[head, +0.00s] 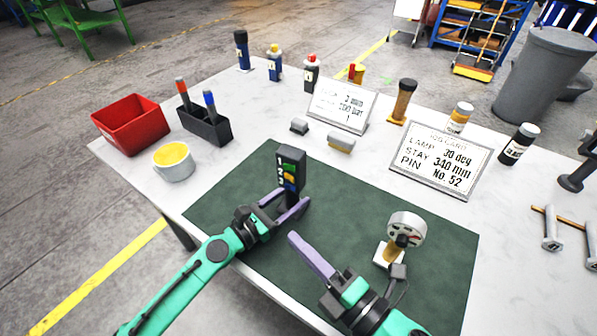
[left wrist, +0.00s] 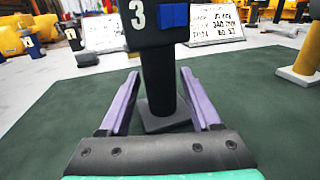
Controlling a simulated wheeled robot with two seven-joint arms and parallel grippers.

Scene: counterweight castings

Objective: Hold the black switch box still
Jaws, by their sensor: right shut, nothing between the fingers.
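The black switch box (head: 289,158) stands upright on its post on the green mat (head: 240,190), with numbered rows and coloured switches. In the left wrist view, the lower part of the switch box (left wrist: 152,33) shows a 3 and a blue switch; its top is cut off. My left gripper (head: 296,196) is open, one purple finger on each side of the black post below the box. The left wrist view shows narrow gaps between post and fingers. My right gripper (head: 293,237) is shut and empty above the mat, to the lower right of the box.
A round dial on a yellowish post (head: 406,229) stands right of my right gripper, a cable near it. Sign cards (head: 438,158), bottles, a red bin (head: 131,124), a black pen holder (head: 205,126) and a yellow-filled cup (head: 174,162) surround the mat.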

